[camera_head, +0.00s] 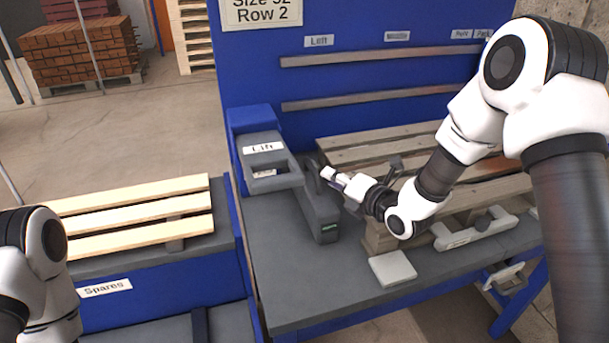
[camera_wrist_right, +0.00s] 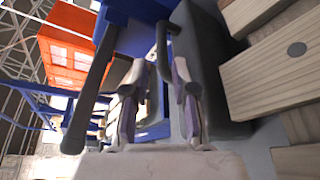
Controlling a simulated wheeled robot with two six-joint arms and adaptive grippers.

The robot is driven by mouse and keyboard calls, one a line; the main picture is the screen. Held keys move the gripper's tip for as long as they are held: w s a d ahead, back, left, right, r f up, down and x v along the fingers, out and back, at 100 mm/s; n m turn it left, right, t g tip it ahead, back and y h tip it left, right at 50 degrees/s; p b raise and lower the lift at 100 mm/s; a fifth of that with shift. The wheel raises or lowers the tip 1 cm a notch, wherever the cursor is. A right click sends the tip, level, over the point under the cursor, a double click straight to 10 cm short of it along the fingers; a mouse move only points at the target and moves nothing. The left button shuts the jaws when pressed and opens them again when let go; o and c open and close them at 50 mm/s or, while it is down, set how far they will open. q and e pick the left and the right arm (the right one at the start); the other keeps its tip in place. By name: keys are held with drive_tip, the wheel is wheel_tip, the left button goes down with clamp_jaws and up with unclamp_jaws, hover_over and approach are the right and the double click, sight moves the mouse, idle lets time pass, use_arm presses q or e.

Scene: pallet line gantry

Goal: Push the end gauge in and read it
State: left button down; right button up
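The end gauge looks to be the dark grey upright block (camera_head: 318,212) on the grey bench, with a small green display low on its front. Its reading is too small to make out. My right gripper (camera_head: 332,175) is at the gauge's top right side, between it and the pallet. In the right wrist view the gauge's body (camera_wrist_right: 215,75) is beside the right finger. The two fingers (camera_wrist_right: 157,75) are apart, and a dark hooked bar shows near their tips. I cannot tell whether they touch it. My left gripper is out of view.
A wooden pallet (camera_head: 380,150) lies on the bench. A grey unit labelled Lift (camera_head: 266,172) stands left of the gauge. A light square plate (camera_head: 392,268) and a grey handled bar (camera_head: 475,233) are in front. Boards lie on the Spares stand (camera_head: 120,290).

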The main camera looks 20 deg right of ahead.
sight(313, 167)
drive_tip(key=x, duration=0.4)
drive_tip(key=p+x, duration=0.1)
drive_tip(key=x, duration=0.3)
drive_tip(key=shift+w+a+f, duration=0.1)
drive_tip(key=shift+w+f, duration=0.15)
drive_tip(key=shift+f, duration=0.05)
drive_tip(key=shift+s, duration=0.1)
clamp_jaws()
